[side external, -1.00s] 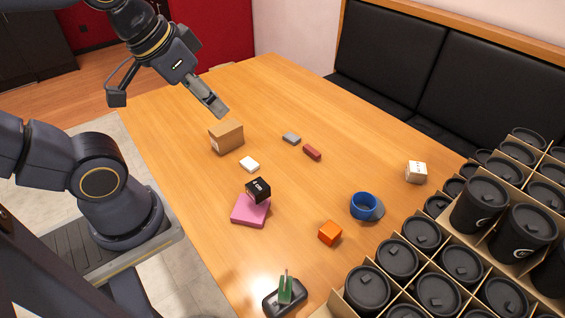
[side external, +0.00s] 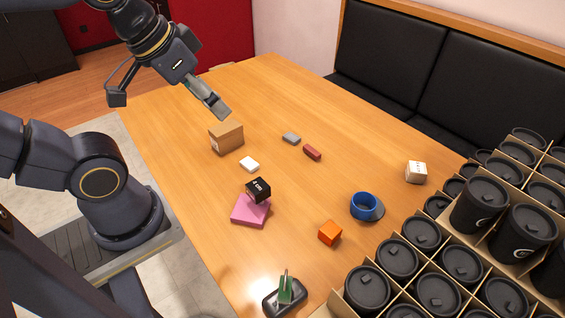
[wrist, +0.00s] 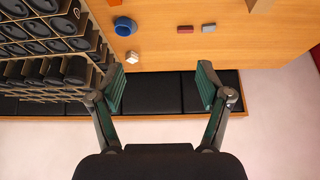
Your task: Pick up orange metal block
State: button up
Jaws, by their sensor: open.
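The orange block (side external: 330,232) sits on the wooden table in the side external view, left of and in front of the blue cup. My gripper (side external: 219,108) is raised above the far left part of the table, well away from the orange block. In the wrist view my gripper (wrist: 162,87) shows both fingers spread wide with nothing between them. That view looks past the table edge to the black bench. A small orange patch (wrist: 115,3) at its top edge may be the block, mostly cut off.
A blue cup (side external: 363,207), white cube (side external: 416,172), red block (side external: 312,153), grey block (side external: 291,138) and cardboard box (side external: 226,137) stand on the table. A black box (side external: 258,190) rests on a pink block (side external: 250,212). Lidded black cups (side external: 397,258) in cardboard dividers crowd the right.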

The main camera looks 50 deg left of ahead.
notch_tip(320, 180, up, 3)
jog(key=w+m, duration=0.2)
jog(key=m, duration=0.6)
jog(key=m+g, duration=0.5)
jog(key=m, duration=2.2)
send_over(331, 229)
notch_tip(331, 229, down, 25)
jog(key=shift+g, duration=0.3)
jog(key=f, duration=1.1)
jog(key=shift+s+d+f, duration=0.15)
jog(key=shift+s+d, duration=0.05)
jog(key=shift+s, duration=0.1)
jog(key=shift+w+a+f, duration=0.1)
jog(key=shift+w+f, duration=0.05)
jog(key=shift+f, duration=1.35)
jog(key=shift+w+a+f, duration=0.1)
jog(key=shift+f, duration=1.4)
jog(key=c, duration=1.4)
